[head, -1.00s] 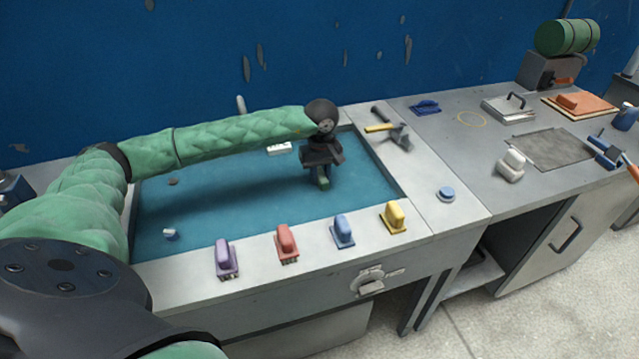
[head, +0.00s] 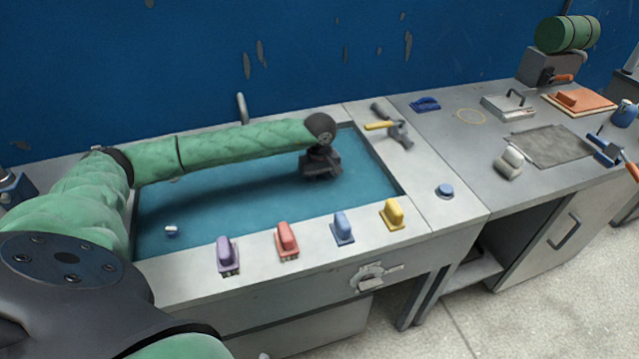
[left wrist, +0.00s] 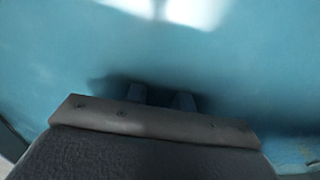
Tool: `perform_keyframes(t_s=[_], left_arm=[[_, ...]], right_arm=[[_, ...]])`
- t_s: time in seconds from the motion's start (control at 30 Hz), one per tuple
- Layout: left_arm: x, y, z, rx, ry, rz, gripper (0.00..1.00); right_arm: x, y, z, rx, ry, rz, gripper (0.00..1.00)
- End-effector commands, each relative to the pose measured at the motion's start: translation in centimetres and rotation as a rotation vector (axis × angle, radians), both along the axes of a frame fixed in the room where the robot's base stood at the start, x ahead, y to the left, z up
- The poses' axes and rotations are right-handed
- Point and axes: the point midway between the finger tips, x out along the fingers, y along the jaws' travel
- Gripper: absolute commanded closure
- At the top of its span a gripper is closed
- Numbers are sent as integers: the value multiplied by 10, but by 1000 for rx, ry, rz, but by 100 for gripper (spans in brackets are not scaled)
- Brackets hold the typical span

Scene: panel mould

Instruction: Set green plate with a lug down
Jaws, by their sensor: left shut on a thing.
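My left gripper (head: 320,168) reaches down into the teal-floored basin (head: 235,215), in its right half towards the back. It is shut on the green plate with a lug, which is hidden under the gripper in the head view. In the left wrist view the two dark fingers (left wrist: 160,97) point at the teal surface, with a shadow around their tips. The plate cannot be made out there either, so I cannot tell whether it touches the floor. My right gripper is not in view.
Purple (head: 227,255), red (head: 287,241), blue (head: 342,229) and yellow (head: 394,214) handled pieces stand along the front rim. A small white-and-blue piece (head: 171,230) is in the basin at left. A hammer (head: 395,128) lies on the right rim. The basin's front middle is clear.

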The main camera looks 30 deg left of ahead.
Motion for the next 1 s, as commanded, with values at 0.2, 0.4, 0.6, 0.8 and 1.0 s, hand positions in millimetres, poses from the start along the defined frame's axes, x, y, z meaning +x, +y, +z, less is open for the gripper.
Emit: perform_keyframes(t_s=[0.2,0.4,0.6,0.8,1.0], left_arm=[[0,0,0,0,0,0,55],[0,0,0,0,0,0,55],[1,0,10,0,-4,0,55],[1,0,45,0,-4,-1,55],[1,-1,84,0,-4,-1,55]], right_arm=[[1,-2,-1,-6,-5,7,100],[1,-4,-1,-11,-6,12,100],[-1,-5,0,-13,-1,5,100],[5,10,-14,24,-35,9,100],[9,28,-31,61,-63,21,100]])
